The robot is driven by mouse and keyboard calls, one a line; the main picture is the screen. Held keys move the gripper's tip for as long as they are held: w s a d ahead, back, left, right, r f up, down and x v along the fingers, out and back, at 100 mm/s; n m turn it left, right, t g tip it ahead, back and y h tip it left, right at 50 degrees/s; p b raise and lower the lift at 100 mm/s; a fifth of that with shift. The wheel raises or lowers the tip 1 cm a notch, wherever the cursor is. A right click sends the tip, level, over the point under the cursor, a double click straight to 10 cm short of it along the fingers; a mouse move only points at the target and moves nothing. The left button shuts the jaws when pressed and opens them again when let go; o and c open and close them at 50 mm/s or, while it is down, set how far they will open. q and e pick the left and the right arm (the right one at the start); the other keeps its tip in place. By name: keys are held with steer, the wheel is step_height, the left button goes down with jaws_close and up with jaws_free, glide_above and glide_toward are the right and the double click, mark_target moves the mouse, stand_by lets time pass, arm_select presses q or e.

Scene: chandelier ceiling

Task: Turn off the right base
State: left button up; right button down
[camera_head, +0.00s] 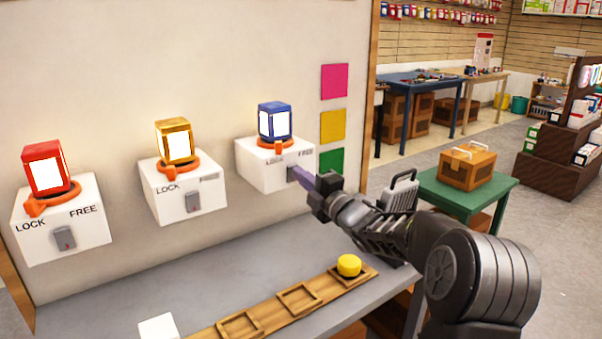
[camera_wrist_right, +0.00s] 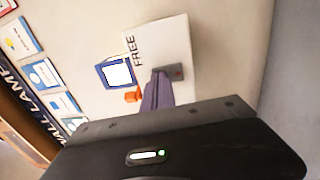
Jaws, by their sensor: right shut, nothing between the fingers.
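Three white bases are on the wall, each with a glowing lamp on an orange ring, LOCK and FREE lettering and a grey switch. The right base (camera_head: 262,172) carries the lit blue lamp (camera_head: 274,122). My right gripper (camera_head: 306,176) is shut and empty, its purple fingertips at the front of this base, over or against its switch. In the right wrist view the fingers (camera_wrist_right: 158,88) meet the grey switch (camera_wrist_right: 175,72); exact contact is hard to tell. The middle base (camera_head: 180,205) has a lit yellow lamp, the left base (camera_head: 62,248) a lit red lamp. My left gripper is not in view.
Below the bases is a grey counter (camera_head: 160,290) with a wooden tray (camera_head: 250,325) holding a yellow round piece (camera_head: 348,265). Pink, yellow and green squares (camera_head: 333,125) are on the wall at right. A green table (camera_head: 470,190) with a wooden box stands beyond my right arm.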

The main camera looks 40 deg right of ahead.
steer(key=shift+w, duration=0.2)
steer(key=shift+w+r+g+p, duration=0.2)
steer(key=shift+r+g+p, duration=0.2)
steer(key=shift+p, duration=0.5)
steer(key=shift+a, duration=0.1)
